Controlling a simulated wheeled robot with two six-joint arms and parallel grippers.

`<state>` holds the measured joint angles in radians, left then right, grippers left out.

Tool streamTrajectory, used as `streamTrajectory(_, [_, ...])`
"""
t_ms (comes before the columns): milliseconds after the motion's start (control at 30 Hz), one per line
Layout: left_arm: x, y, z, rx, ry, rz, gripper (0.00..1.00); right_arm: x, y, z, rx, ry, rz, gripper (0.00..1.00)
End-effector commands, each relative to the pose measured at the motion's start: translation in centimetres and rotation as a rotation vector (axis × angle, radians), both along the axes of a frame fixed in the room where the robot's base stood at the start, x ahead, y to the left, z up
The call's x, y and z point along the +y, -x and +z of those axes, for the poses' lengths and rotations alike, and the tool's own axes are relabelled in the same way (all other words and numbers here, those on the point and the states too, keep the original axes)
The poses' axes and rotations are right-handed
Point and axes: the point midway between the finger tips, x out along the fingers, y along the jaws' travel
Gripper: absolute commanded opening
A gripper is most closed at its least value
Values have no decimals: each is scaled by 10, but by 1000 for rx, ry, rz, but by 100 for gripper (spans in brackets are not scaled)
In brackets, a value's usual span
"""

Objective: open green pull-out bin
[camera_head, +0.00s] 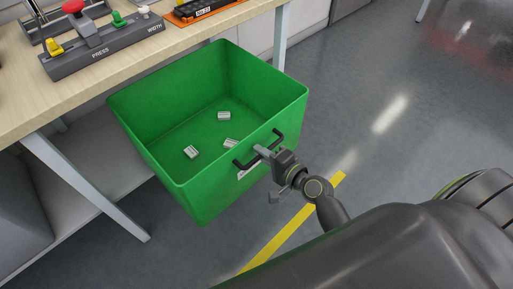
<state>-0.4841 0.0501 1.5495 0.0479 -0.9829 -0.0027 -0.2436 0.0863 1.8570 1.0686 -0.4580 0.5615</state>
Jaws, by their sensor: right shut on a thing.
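The green pull-out bin (185,180) sticks out from under the table edge, its open top facing up. Several small light-grey parts (223,116) lie on its floor. A black bar handle (245,163) is on its front wall, above a small white label partly hidden by my gripper. My right gripper (264,151) is at the middle of this handle and is shut on it. My right arm reaches in from the lower right. My left gripper is not in view.
A wooden table (130,72) stands over the bin's back, with a control box (105,47) and an orange-black item (200,10) on top. A slanted metal table leg (85,185) stands left of the bin. Open grey floor with a yellow line (290,229) lies to the right.

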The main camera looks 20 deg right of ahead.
Motion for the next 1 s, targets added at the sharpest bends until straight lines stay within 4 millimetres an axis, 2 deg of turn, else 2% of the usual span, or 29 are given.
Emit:
streamTrajectory(400, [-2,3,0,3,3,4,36,-1,3,-1,2,1,0,0])
streamTrajectory(433, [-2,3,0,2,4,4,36,-1,3,-1,2,1,0,14])
streamTrajectory(567, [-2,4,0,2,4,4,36,-1,3,-1,2,1,0,30])
streamTrajectory(1000, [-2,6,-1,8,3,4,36,-2,4,0,1,0,0,30])
